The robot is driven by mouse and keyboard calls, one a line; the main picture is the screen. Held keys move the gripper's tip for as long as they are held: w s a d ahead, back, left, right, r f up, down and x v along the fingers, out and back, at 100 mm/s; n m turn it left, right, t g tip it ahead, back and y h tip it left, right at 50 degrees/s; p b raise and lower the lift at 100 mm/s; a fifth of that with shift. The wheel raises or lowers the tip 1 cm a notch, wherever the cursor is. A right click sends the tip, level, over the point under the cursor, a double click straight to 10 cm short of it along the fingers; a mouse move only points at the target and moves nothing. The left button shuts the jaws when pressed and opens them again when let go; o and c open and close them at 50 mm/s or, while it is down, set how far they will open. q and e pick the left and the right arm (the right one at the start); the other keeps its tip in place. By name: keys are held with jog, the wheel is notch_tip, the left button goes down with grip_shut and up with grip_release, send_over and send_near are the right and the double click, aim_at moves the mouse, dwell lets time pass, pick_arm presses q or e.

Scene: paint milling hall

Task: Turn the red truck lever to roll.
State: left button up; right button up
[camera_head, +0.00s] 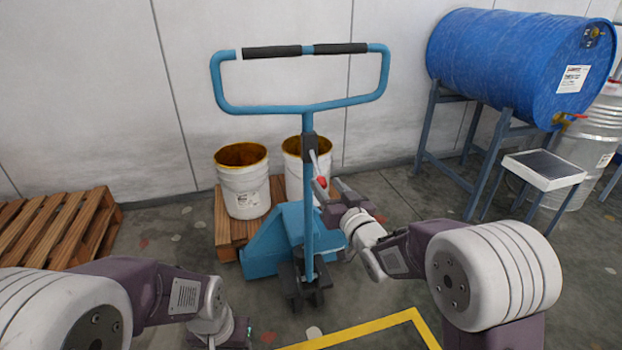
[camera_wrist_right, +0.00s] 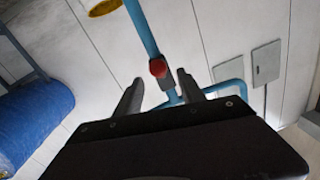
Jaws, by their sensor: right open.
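The blue pallet truck has a tall loop handle with black grips (camera_head: 305,50) and an upright shaft (camera_head: 308,225). The lever's red knob (camera_head: 322,182) shows on the right of the shaft, below a dark bracket (camera_head: 309,146). My right gripper (camera_head: 328,187) is open close by the knob. In the right wrist view the red knob (camera_wrist_right: 158,68) appears between the spread fingertips (camera_wrist_right: 160,80), with no visible grip on it. Contact cannot be told. My left gripper (camera_head: 235,335) is low at the bottom edge, its jaws not clear.
Two white buckets (camera_head: 243,190) stand on a wooden pallet (camera_head: 228,233) behind the shaft. An empty-looking pallet (camera_head: 60,228) lies at left. A blue drum (camera_head: 515,65) rests on a stand at right, near a small table (camera_head: 545,177). Yellow floor tape (camera_head: 370,332) lies in front.

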aim_at(317, 173)
jog(key=b+x, duration=0.1)
jog(key=x, duration=0.8)
jog(key=shift+w, duration=0.15)
grip_shut()
dwell(1.0)
